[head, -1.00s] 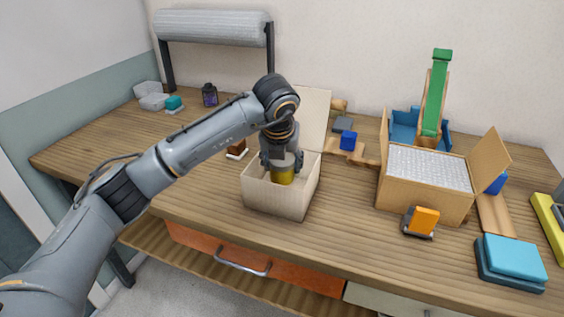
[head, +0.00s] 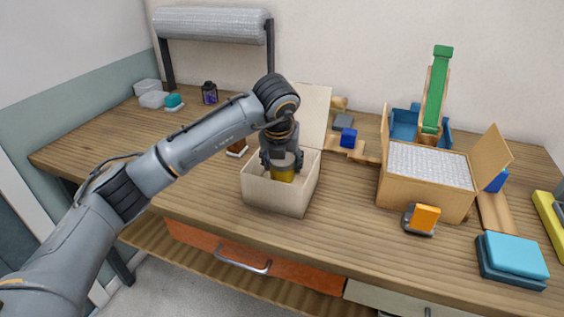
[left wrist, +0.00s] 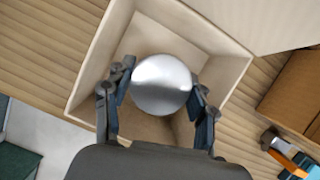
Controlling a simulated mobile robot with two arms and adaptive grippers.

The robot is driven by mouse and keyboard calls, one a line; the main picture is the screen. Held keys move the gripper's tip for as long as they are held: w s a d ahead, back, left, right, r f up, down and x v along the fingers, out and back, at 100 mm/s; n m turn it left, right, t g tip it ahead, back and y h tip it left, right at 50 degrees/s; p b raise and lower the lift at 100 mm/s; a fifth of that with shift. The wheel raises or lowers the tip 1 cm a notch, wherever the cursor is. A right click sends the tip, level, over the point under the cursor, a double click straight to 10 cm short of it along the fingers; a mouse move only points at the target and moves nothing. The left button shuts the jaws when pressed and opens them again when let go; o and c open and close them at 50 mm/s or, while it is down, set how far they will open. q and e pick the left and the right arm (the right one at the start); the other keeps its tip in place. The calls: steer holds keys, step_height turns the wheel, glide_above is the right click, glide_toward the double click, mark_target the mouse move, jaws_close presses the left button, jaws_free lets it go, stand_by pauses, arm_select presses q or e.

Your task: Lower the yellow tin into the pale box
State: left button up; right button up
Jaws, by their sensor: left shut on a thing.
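The yellow tin (head: 283,174) is held upright in my left gripper (head: 282,163), inside the opening of the pale box (head: 276,196). In the left wrist view the tin's silvery top (left wrist: 161,85) sits between the two fingers of my left gripper (left wrist: 160,95), which touch its sides. The box walls (left wrist: 98,60) surround tin and fingers, with bare box floor showing beyond the tin. The box's front wall hides the tin's lower part in the head view, so I cannot tell whether it touches the floor. My right gripper is not in view.
The pale box's raised flap (head: 314,115) stands behind my gripper. A cardboard box (head: 425,190) with bubble wrap stands to the right, with an orange block (head: 426,218) before it. Teal folded cloths or boxes (head: 513,256) lie at the front right. The table left of the pale box is mostly clear.

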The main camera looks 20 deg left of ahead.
mark_target(282, 177)
arm_select(q)
steer(key=shift+f+b, duration=0.95)
steer(key=shift+f, duration=0.4)
stand_by(0.4)
steer(key=shift+f+b, duration=0.6)
steer(key=shift+f, duration=0.2)
stand_by(0.4)
steer(key=o, duration=1.3)
